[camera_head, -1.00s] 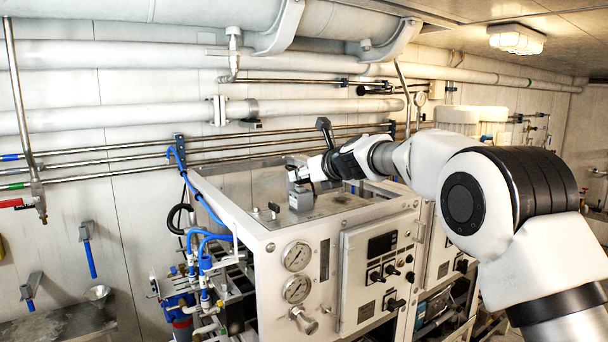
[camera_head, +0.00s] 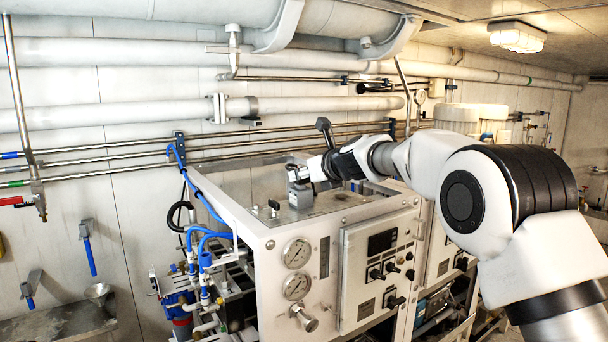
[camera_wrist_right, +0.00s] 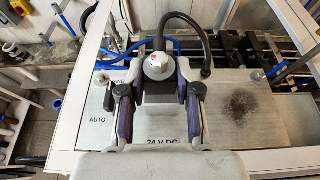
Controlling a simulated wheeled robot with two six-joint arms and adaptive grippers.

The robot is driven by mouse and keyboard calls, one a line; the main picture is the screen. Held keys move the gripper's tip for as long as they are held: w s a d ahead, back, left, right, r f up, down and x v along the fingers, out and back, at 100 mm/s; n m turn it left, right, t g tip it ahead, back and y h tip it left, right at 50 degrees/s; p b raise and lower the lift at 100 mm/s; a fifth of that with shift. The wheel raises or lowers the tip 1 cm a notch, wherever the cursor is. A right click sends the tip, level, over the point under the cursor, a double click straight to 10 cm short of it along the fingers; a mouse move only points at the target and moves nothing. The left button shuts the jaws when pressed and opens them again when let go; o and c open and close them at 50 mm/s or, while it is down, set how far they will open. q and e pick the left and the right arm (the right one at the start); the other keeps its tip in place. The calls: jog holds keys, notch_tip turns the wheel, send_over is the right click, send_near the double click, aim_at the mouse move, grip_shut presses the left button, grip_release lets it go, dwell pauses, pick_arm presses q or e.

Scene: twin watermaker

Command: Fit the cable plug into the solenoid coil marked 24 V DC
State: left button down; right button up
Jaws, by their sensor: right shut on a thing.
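My right gripper (camera_head: 304,173) is over the top of the white cabinet; it also shows in the wrist view (camera_wrist_right: 158,78). It is shut on the cable plug, whose dark body (camera_wrist_right: 158,98) shows in part between the fingers. A round grey cap with a red mark (camera_wrist_right: 158,66) sits between the fingertips. A black cable (camera_wrist_right: 190,22) arcs from behind it to the right. The grey block-shaped coil (camera_head: 300,196) stands on the cabinet top, right under the gripper. The marking "24 V DC" (camera_wrist_right: 163,141) is partly covered by my gripper. Whether plug and coil touch is hidden. My left gripper is out of view.
Gauges (camera_head: 296,253) and a control panel (camera_head: 383,270) are on the front. Blue hoses (camera_head: 205,240) hang at left. Pipes run along the wall behind.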

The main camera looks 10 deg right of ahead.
jog(key=shift+f+b, duration=0.6)
jog(key=shift+f, duration=0.3)
jog(key=o, duration=1)
jog(key=shift+o, duration=0.2)
jog(key=shift+r, duration=0.1)
jog(key=v, duration=1.1)
jog(key=shift+s+d, duration=0.2)
jog(key=shift+s, duration=0.1)
jog(key=shift+s+r, duration=0.1)
jog(key=shift+s, duration=0.05)
